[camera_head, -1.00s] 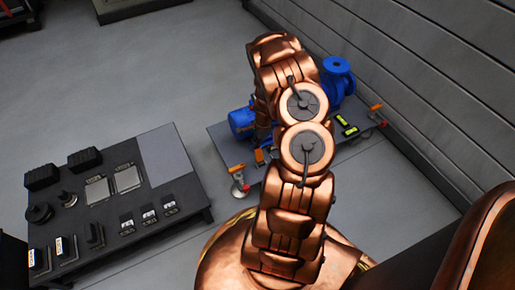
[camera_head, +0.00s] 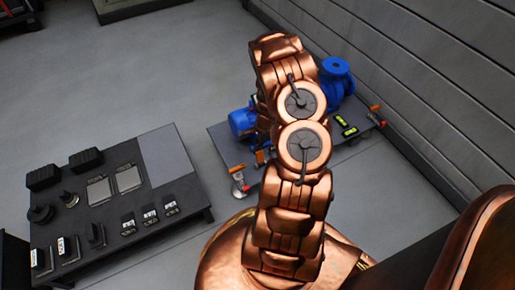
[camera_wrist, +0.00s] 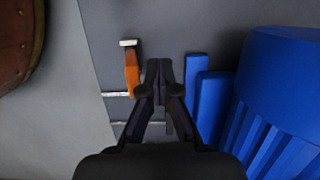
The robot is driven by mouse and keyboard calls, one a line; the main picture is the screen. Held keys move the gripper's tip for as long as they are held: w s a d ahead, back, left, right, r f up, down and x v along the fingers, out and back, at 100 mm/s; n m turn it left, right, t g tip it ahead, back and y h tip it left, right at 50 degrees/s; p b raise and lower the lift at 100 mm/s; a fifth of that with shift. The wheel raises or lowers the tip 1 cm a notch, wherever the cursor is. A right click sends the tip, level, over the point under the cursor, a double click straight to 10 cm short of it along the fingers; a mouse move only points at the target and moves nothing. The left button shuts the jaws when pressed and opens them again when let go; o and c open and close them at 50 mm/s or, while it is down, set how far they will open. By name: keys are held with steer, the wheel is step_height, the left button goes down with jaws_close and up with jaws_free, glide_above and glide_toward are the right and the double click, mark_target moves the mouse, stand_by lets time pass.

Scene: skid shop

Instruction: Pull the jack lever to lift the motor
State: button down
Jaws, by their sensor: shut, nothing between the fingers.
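The blue motor (camera_head: 241,122) sits on a grey skid plate (camera_head: 222,146), partly hidden behind my arm. It fills the right of the wrist view (camera_wrist: 285,85). An orange lever with a pale metal end (camera_wrist: 132,72) stands left of my gripper (camera_wrist: 160,66) in the wrist view. My gripper is shut and empty. Its fingertips are beside the lever, with a small gap in the picture; depth is hard to judge. In the head view, orange-handled parts show near the motor (camera_head: 237,168), and my arm hides the gripper.
A blue pump (camera_head: 338,78) is on the skid's far side, with another orange handle (camera_head: 375,107) at its right corner. A dark table with parts (camera_head: 95,205) stands at the left. A ribbed wall (camera_head: 430,70) runs along the right. Grey floor between is clear.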

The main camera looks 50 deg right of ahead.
steer(key=shift+s+r+p, duration=0.1)
steer(key=shift+s+p, duration=0.2)
steer(key=shift+s, duration=0.05)
steer(key=shift+s+a, duration=0.15)
steer(key=shift+s, duration=0.05)
steer(key=shift+s+a, duration=0.1)
steer(key=shift+s, duration=0.05)
steer(key=shift+s+a+p, duration=0.3)
steer(key=shift+s, duration=0.35)
